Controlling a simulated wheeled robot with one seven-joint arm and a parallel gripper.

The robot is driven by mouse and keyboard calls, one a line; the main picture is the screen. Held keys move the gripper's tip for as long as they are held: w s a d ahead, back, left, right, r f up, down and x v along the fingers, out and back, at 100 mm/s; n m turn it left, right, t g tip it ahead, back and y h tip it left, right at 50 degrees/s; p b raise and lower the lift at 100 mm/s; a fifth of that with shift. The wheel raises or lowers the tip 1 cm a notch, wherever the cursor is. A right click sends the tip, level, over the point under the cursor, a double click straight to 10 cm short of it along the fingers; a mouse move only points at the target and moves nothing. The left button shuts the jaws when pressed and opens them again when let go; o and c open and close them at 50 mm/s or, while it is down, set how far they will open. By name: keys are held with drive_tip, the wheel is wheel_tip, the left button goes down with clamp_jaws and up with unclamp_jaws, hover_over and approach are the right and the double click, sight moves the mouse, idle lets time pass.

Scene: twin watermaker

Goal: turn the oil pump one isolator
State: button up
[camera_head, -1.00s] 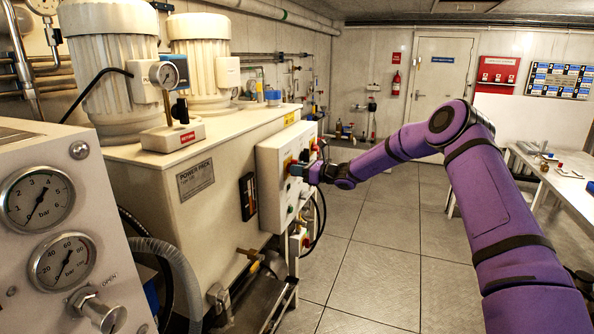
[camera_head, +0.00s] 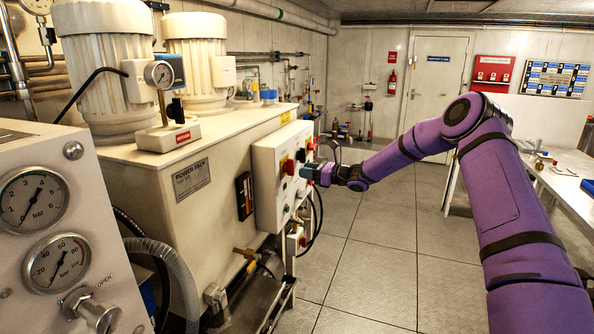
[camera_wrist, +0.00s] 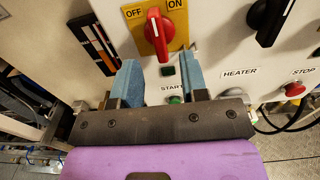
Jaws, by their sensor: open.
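The control box (camera_head: 268,190) is on the right end of the power pack. In the wrist view a red rotary isolator (camera_wrist: 157,33) sits on a yellow plate (camera_wrist: 133,13) marked OFF and ON, its handle roughly upright. It also shows as a red knob (camera_head: 288,166) in the head view. No pump number is readable beside it. My gripper (camera_wrist: 160,82) is open, its two blue fingers apart and empty, below the red handle in the wrist picture and not around it. In the head view my gripper (camera_head: 308,172) is in front of the panel; whether it touches cannot be told.
A green START button (camera_wrist: 174,99) lies between the fingers in the wrist view. A black rotary switch (camera_wrist: 268,20), a HEATER label and a red STOP button (camera_wrist: 293,90) are to the right. Black cables hang beside the box. The floor (camera_head: 375,260) is clear.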

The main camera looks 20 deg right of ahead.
drive_tip(key=shift+v, duration=2.75)
drive_tip(key=s+a+r+n+g+h, duration=0.25)
drive_tip(key=s+a+r+n, duration=0.2)
drive_tip(key=s, duration=0.35)
drive_tip(key=s+a+r+n+g+h, duration=0.1)
drive_tip(key=s+a+r+n+g, duration=0.2)
drive_tip(key=s+r+n, duration=0.3)
drive_tip(key=s+a+r+n+g+h, duration=0.2)
drive_tip(key=s+a+r+n+g, duration=0.15)
drive_tip(key=s, duration=0.55)
drive_tip(key=s+d+r+n+t+h, duration=0.1)
drive_tip(key=s+d+r+n+h, duration=0.1)
drive_tip(key=s, duration=0.9)
drive_tip(key=s+d+r+n+t+h, duration=0.1)
drive_tip(key=s+d+n+h, duration=0.3)
drive_tip(key=s, duration=0.7)
drive_tip(key=s+d+r+n+t+h, duration=0.1)
drive_tip(key=s+d+r+n+h, duration=0.2)
drive_tip(key=s, duration=0.8)
drive_tip(key=shift+n+t, duration=0.3)
drive_tip(key=shift+n, duration=0.9)
